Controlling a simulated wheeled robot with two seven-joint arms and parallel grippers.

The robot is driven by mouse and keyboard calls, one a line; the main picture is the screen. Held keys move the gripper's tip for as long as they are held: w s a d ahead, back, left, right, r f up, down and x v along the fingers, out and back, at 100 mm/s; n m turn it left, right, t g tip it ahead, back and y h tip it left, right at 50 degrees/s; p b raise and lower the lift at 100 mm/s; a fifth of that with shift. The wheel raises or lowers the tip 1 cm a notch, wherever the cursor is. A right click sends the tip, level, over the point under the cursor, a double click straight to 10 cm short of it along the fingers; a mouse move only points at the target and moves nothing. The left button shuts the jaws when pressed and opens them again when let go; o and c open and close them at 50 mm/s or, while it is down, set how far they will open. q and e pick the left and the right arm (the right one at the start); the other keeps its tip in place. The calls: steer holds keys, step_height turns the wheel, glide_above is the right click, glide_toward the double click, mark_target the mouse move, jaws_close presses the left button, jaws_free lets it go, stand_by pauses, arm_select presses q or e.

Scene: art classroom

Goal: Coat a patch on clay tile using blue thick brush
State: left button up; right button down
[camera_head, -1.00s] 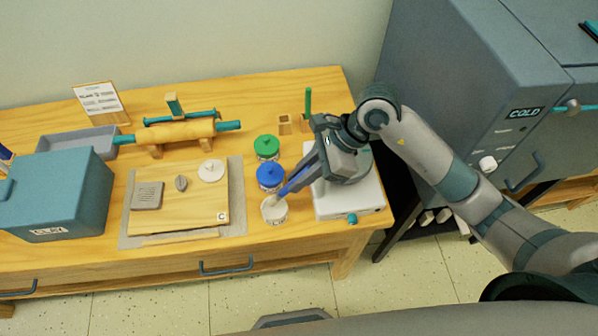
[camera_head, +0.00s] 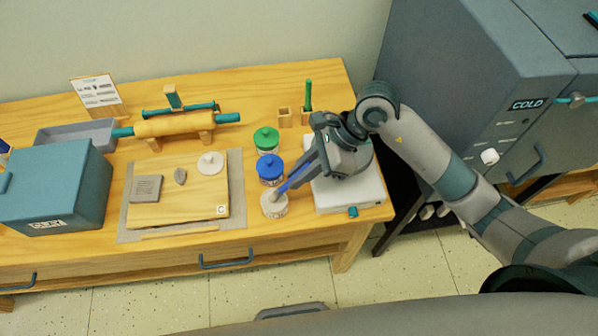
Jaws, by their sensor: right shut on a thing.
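My right gripper (camera_head: 312,160) is shut on the blue thick brush (camera_head: 290,183), which slants down to the left. The brush's tip is at the mouth of an open jar with pale contents (camera_head: 274,206); how deep it sits I cannot tell. A square grey clay tile (camera_head: 146,188) with a marked surface lies at the left of a wooden board (camera_head: 190,207). A small grey oval piece (camera_head: 180,176) and a round whitish disc with a knob (camera_head: 210,163) lie on the same board. My left gripper is not in view.
Blue-lidded (camera_head: 270,168) and green-lidded (camera_head: 266,140) jars stand behind the open jar. A white device (camera_head: 350,196) is under my right gripper. A green-handled tool (camera_head: 308,95) stands in a wooden holder. A teal box (camera_head: 55,190) is left of the board, a rolling pin (camera_head: 175,125) behind it.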

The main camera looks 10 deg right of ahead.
steer(key=shift+f+b, duration=0.5)
steer(key=shift+b, duration=0.05)
stand_by(0.6)
steer(key=shift+s+f+b, duration=0.1)
steer(key=shift+f+b, duration=0.1)
steer(key=shift+b, duration=0.15)
stand_by(2.2)
steer(key=shift+r, duration=0.1)
steer(key=shift+r+p, duration=0.4)
steer(key=shift+r, duration=0.35)
steer(key=shift+r+p, duration=1.25)
steer(key=shift+r, duration=1.55)
